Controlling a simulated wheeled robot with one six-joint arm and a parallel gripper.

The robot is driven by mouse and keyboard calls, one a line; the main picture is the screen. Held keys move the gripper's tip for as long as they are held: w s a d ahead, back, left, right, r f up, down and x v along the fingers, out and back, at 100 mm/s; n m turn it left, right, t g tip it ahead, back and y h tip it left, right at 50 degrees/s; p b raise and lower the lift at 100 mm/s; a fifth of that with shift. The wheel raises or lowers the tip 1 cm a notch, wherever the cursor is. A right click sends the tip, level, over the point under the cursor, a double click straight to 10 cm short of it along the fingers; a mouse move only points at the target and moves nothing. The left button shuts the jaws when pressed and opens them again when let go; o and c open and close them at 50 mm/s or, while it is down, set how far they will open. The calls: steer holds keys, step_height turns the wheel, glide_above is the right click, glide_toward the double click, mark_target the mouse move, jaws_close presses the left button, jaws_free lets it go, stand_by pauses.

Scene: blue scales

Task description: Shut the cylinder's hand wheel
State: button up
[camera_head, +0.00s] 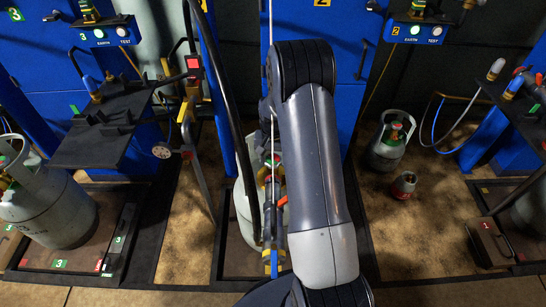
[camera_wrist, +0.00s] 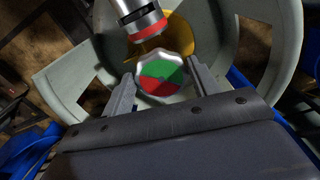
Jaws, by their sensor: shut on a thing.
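The hand wheel (camera_wrist: 160,78) is a silver knob with a green and red top, in the middle of the wrist view. My gripper (camera_wrist: 163,80) has one finger on each side of it and is shut on it. The pale grey-green cylinder (camera_wrist: 262,50) surrounds it with its collar. A silver fitting with a red band (camera_wrist: 139,18) is just above the wheel in the picture. In the head view the cylinder (camera_head: 243,200) stands behind my arm and is partly hidden. My gripper is hidden there.
A larger grey cylinder (camera_head: 50,210) stands on the left scale. Hoses hang close to my arm. Blue cabinets (camera_head: 337,60) stand behind.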

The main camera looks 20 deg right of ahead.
steer(key=m, duration=0.7)
steer(key=shift+w+a, duration=0.1)
steer(key=shift+w, duration=0.05)
steer(key=m, duration=0.6)
steer(key=shift+w+m, duration=0.1)
steer(key=shift+m, duration=0.3)
steer(key=m, duration=0.7)
steer(key=shift+w, duration=0.15)
steer(key=m, duration=0.6)
steer(key=shift+d+m, duration=0.2)
steer(key=shift+m, duration=0.2)
steer(key=o, duration=1)
steer(key=shift+r, duration=0.1)
